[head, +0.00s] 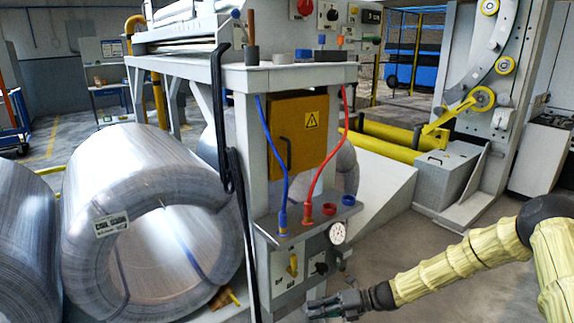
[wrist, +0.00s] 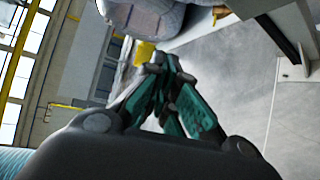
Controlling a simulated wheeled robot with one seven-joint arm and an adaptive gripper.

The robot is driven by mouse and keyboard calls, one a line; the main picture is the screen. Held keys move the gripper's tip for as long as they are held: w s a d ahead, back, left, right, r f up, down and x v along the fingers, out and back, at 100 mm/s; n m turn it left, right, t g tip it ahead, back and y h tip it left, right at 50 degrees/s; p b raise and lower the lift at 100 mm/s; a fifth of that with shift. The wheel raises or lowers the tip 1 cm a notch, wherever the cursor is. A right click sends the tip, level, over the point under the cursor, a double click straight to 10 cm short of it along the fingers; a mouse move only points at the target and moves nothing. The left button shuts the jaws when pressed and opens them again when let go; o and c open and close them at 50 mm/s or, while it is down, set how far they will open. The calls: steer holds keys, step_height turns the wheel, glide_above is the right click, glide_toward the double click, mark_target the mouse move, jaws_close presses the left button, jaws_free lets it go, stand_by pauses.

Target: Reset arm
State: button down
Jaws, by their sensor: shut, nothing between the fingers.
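My arm, in a yellow fabric sleeve, comes in from the right in the head view. My gripper (head: 338,304) is at the lower middle, in front of the machine's lower control panel and below the pressure gauge (head: 338,233). In the wrist view my gripper (wrist: 165,62) has its green-padded fingers brought together at the tips, with nothing between them. I cannot tell from the head view how far the gripper is from the panel (head: 288,268).
Wrapped metal coils (head: 150,215) lie at the left. The machine's grey stand bears a yellow box (head: 298,130) with blue (head: 286,175) and red (head: 333,160) hoses. A wrapping machine (head: 487,100) stands back right. Floor (head: 400,245) is free between the stand and that machine.

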steer(key=s+f+n+g+h+p, duration=0.15)
steer(key=s+f+n+h, duration=0.4)
steer(key=s, duration=0.75)
steer(key=s+f+n+g+h+p, duration=0.1)
steer(key=s+f+n+g+h, duration=0.15)
steer(key=s+f+n, duration=0.8)
steer(key=s+d+r+n+t+h+p, duration=0.1)
steer(key=s+d+r+n+h, duration=0.2)
steer(key=s+d+n, duration=0.3)
steer(key=s+d+r+n+t+h+p, duration=0.2)
steer(key=s+d+n, duration=0.4)
steer(key=s+n, duration=0.5)
steer(key=shift+s+d+r+n+h, duration=0.3)
steer(key=shift+s+r+n+h, duration=0.1)
steer(key=shift+s+r+h, duration=0.6)
